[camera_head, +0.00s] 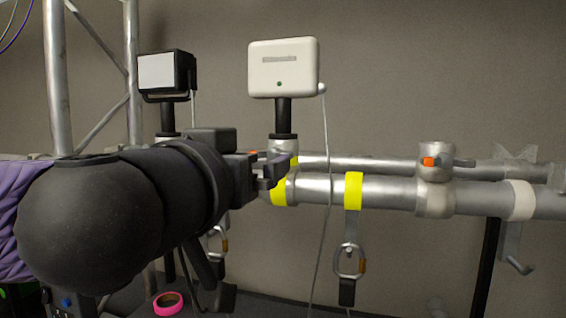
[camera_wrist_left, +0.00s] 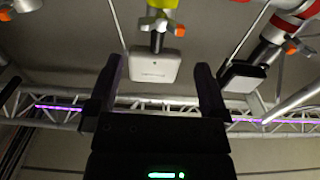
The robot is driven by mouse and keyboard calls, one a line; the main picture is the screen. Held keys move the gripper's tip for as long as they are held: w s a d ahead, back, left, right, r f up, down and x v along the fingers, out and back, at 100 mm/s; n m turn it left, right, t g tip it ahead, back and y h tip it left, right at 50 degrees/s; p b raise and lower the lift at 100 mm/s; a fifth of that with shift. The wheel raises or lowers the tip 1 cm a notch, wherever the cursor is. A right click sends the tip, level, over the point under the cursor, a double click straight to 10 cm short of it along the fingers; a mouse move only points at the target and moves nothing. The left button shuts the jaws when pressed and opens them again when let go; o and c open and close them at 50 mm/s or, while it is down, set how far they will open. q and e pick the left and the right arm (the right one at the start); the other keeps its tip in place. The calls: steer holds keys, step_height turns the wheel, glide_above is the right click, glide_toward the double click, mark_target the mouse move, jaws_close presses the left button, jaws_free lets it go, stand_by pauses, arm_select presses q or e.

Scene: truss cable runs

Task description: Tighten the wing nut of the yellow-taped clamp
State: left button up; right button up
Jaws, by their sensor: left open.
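The yellow-taped clamp is partly hidden behind my left gripper (camera_head: 277,168) in the head view; its yellow tape (camera_head: 279,191) shows on the silver pipe. A white box (camera_head: 283,68) stands above it on a black post. In the left wrist view the clamp's yellow tape (camera_wrist_left: 162,4) is at the top edge, with an orange-tipped wing nut (camera_wrist_left: 177,29) below it. My left gripper also shows there (camera_wrist_left: 159,64), open, its two fingers apart with the white box seen between them. The fingers appear clear of the wing nut. My right gripper is not in view.
A second yellow band (camera_head: 353,190) holds a hanging strap with a metal ring (camera_head: 349,262). Another clamp (camera_head: 436,180) with an orange tip sits farther right. A black lamp (camera_head: 167,74) stands left. A thin cable (camera_head: 328,190) hangs from the white box. A pink tape roll (camera_head: 168,303) lies below.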

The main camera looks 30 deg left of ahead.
mark_target(268, 154)
arm_select(q)
steer(key=p+x, duration=0.5)
steer(key=x, duration=0.3)
steer(key=shift+a+r+p, duration=0.1)
steer(key=shift+p, duration=0.2)
steer(key=shift+w+a, duration=0.2)
steer(key=shift+w, duration=0.5)
steer(key=c, duration=1)
steer(key=shift+o, duration=0.2)
steer(key=shift+f, duration=0.2)
